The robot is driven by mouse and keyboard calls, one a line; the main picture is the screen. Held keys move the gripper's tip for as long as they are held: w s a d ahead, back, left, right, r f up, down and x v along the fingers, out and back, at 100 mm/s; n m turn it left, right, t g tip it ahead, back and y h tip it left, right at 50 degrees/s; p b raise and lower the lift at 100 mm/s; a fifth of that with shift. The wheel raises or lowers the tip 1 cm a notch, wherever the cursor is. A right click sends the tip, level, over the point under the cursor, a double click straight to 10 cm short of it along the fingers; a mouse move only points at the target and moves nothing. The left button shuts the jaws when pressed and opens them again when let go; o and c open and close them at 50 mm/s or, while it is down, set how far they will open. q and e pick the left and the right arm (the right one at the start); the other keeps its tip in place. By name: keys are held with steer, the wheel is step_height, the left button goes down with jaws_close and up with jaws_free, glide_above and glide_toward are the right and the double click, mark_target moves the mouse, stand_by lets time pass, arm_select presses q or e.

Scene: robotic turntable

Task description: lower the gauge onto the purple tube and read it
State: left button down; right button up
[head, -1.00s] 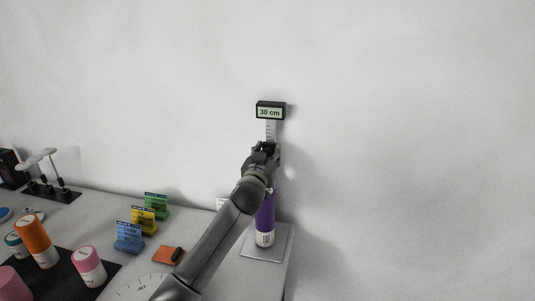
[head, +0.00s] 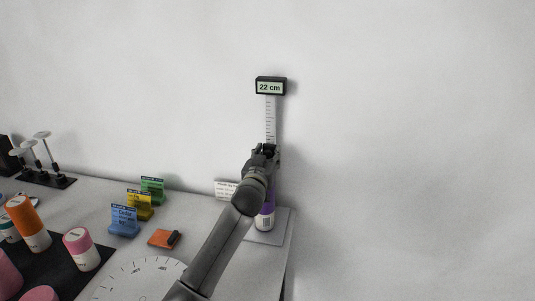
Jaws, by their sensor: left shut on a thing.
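The height gauge has a dark display (head: 270,87) that reads "22 cm" above a white ruled scale (head: 270,118). The purple tube (head: 265,216) stands upright on a light square base plate (head: 265,234) at the table's right end. It has a white label at its lower part, and my arm hides much of it. My left gripper (head: 265,151) is at the lower end of the visible scale, above the tube. It is shut on the gauge's sliding part, which the fingers mostly hide. I cannot tell whether the slider touches the tube top. My right gripper is not in view.
Blue (head: 124,221), yellow (head: 141,205) and green (head: 152,190) card stands are left of my arm. An orange pad (head: 163,239) with a dark piece lies near them. A white dial (head: 137,281) is in front. Orange (head: 27,223) and pink (head: 80,248) tubes stand at a black mat.

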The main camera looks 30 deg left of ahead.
arm_select(q)
steer(key=shift+f, duration=0.15)
steer(key=c, duration=1.2)
jaws_free()
steer(key=shift+c, duration=0.2)
steer(key=v, duration=1.2)
steer(key=shift+d, duration=0.1)
